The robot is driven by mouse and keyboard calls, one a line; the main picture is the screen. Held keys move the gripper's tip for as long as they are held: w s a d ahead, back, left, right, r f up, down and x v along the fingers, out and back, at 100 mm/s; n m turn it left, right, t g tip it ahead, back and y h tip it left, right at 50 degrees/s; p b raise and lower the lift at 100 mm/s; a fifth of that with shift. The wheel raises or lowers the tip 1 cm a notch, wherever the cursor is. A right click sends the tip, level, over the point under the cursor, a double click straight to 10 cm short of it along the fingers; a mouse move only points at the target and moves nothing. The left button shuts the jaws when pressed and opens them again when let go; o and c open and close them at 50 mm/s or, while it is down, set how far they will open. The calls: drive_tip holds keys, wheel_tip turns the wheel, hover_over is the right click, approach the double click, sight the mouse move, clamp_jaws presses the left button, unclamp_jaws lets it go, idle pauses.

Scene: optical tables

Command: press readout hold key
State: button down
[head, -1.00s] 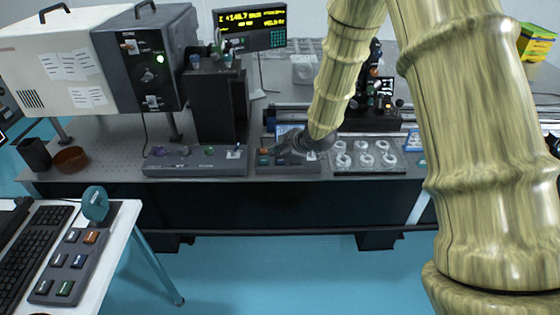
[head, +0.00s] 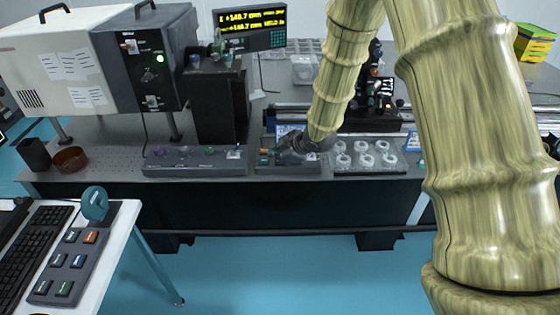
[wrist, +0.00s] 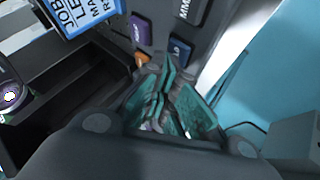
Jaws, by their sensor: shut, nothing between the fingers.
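The readout (head: 250,22) is a dark display at the back with yellow digits and text; one word on it looks like HELD. Its small print is hard to read. A low grey key panel (head: 290,169) lies at the front edge of the optical table. My gripper (head: 278,155) is down at this panel and hides part of its keys. In the wrist view, my gripper's teal fingers (wrist: 168,95) are together and empty. An orange key (wrist: 141,60) is close by the fingertips; contact cannot be told. A purple key (wrist: 139,29) and a blue key (wrist: 180,51) sit beyond.
A grey panel with coloured knobs (head: 195,170) lies left of the key panel. A clear tray of white rings (head: 352,160) lies to its right. A blue-and-white label card (wrist: 82,12) stands beside the keys in the wrist view. A dark open bin (wrist: 60,85) is left of the fingers.

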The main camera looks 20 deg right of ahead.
sight(278, 162)
idle(0.6)
drive_tip(key=shift+r+p, duration=0.75)
drive_tip(key=shift+r, duration=0.1)
drive_tip(key=shift+r+p, duration=2.05)
drive_tip(key=shift+r, duration=0.4)
drive_tip(key=shift+f, duration=0.15)
